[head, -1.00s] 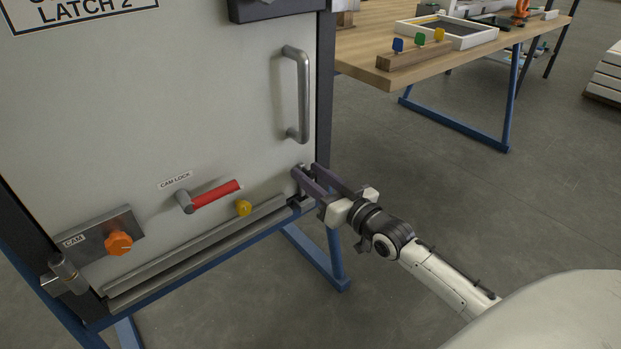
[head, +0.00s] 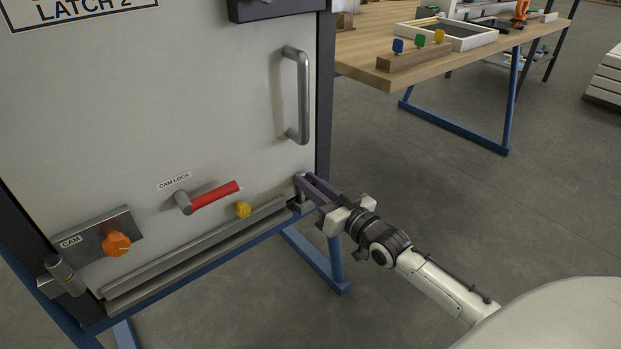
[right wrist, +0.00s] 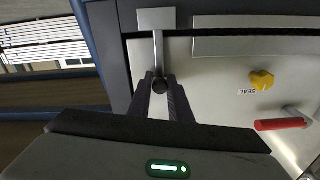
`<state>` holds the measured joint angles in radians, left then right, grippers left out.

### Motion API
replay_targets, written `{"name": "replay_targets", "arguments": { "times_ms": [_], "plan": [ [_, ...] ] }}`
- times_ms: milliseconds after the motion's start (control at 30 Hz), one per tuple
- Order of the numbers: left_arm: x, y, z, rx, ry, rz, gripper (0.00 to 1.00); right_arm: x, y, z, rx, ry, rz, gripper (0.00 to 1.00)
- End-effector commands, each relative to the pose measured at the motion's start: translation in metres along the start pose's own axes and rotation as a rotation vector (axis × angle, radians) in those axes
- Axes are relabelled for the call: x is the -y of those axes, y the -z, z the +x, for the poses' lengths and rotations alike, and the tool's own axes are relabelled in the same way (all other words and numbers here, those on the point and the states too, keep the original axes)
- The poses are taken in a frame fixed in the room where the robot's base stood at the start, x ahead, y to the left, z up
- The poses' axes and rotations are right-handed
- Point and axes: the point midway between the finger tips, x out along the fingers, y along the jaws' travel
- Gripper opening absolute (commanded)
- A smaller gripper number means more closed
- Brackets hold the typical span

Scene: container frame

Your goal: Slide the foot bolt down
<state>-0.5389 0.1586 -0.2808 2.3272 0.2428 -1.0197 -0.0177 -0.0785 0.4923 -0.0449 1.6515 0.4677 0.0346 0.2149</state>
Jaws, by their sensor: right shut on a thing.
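The foot bolt shows in the right wrist view as a thin grey rod (right wrist: 158,52) with a dark round knob, running out of a grey bracket (right wrist: 156,18) at the door's edge. My right gripper (right wrist: 160,88) is shut on the bolt's knob end, with one finger on each side. In the head view my right gripper (head: 304,184) is at the lower right corner of the door panel (head: 190,100), and its fingers hide much of the bolt. My left gripper is not in view.
A red cam lock lever (head: 212,195), a yellow knob (head: 243,209), an orange cam knob (head: 117,244) and a grey door handle (head: 303,95) are on the panel. A grey rail (head: 195,257) runs along its bottom. A wooden table (head: 380,70) stands behind at the right.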

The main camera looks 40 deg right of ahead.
Motion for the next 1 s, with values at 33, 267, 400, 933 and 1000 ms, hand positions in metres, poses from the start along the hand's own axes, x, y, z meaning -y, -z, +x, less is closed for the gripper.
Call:
{"name": "replay_targets", "arguments": {
  "times_ms": [33,267,400,933,1000],
  "plan": [
    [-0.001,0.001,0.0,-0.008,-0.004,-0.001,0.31,-0.002,-0.01,-0.001,0.011,-0.002,0.001,0.0],
    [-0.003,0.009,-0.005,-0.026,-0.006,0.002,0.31,-0.002,-0.011,-0.001,0.016,-0.003,0.001,0.0],
    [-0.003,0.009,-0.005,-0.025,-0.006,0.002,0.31,-0.002,-0.01,-0.001,0.014,-0.003,0.001,0.37],
    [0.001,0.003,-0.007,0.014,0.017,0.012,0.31,-0.001,-0.005,-0.03,0.013,-0.002,0.001,0.37],
    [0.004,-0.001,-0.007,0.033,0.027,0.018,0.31,-0.001,-0.006,-0.045,0.014,-0.002,0.002,0.37]
  ]
}}
